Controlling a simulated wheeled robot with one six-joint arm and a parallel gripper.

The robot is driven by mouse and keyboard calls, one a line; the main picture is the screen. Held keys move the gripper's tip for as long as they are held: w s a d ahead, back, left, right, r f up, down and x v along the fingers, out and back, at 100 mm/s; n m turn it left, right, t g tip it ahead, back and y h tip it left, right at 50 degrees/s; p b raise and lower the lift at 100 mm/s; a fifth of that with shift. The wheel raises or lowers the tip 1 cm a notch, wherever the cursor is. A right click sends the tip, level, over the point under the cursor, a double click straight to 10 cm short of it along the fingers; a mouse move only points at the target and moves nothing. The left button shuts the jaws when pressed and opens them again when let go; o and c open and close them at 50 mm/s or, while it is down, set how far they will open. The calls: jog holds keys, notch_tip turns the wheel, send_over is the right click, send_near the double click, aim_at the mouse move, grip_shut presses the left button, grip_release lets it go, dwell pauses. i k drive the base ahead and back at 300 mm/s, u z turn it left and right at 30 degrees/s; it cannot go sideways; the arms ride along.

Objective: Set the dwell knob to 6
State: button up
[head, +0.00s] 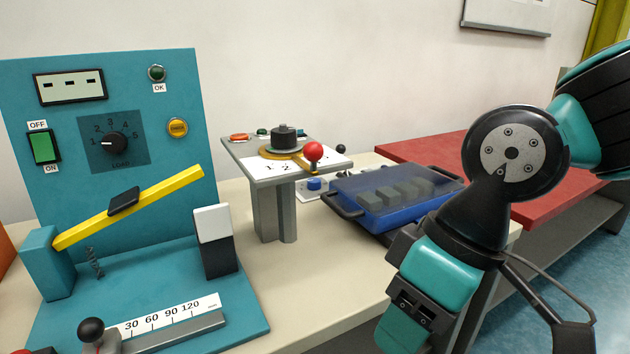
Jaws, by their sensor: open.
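I see no knob with a readable DWELL label. My gripper's fingertips are outside the frame, and nothing held is visible.
A grey pedestal (268,213) carries a rotary dial with a red ball handle (313,151). A blue lidded tray (350,214) stands behind my wrist. A yellow lever (180,185) slopes across the teal panel. The cream bench (300,295) is clear in front of the pedestal.

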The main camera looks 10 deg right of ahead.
aim_at(313, 183)
jog(key=z, duration=1.05)
jog(key=i, duration=0.35)
jog(key=u, duration=1.15)
jog(key=i, duration=0.5)
